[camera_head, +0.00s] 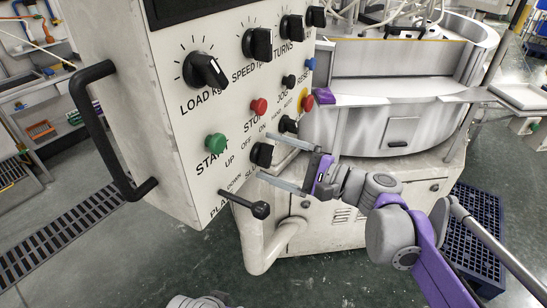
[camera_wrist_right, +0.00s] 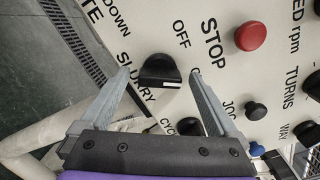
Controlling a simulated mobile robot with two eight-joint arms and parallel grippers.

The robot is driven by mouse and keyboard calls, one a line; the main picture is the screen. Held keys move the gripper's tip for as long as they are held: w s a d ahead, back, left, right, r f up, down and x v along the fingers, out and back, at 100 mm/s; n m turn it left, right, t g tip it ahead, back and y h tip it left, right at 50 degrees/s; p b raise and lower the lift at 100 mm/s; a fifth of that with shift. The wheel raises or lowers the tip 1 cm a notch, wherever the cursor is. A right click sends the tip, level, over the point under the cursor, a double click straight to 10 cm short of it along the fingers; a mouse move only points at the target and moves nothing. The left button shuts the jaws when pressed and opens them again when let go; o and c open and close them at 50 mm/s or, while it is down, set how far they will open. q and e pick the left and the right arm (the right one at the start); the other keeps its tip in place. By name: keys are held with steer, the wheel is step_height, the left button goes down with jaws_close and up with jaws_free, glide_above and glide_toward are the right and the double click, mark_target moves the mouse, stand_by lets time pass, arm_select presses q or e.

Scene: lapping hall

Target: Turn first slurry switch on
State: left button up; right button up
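The slurry switch is a black rotary knob (camera_head: 261,154) low on the pale control panel (camera_head: 180,165), beneath OFF and ON labels. In the right wrist view the knob (camera_wrist_right: 160,70) shows a white mark on its lower right edge; I cannot tell for sure which label it points to. My right gripper (camera_head: 264,157) is open, its fingers on either side of the knob. In the right wrist view the gripper (camera_wrist_right: 160,73) shows gaps between both fingers and the knob. The right finger partly hides the ON label. My left gripper is not in view.
A black cycle knob (camera_head: 288,124) sits close beside the upper finger. The red stop button (camera_head: 259,106) and green start button (camera_head: 215,142) are nearby. A black-tipped lever (camera_head: 258,209) sticks out below. A black handle (camera_head: 88,120) is on the panel's left side; the lapping machine (camera_head: 385,125) stands behind.

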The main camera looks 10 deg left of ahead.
steer(key=v, duration=1)
steer(key=shift+d, duration=0.4)
steer(key=shift+s, duration=0.1)
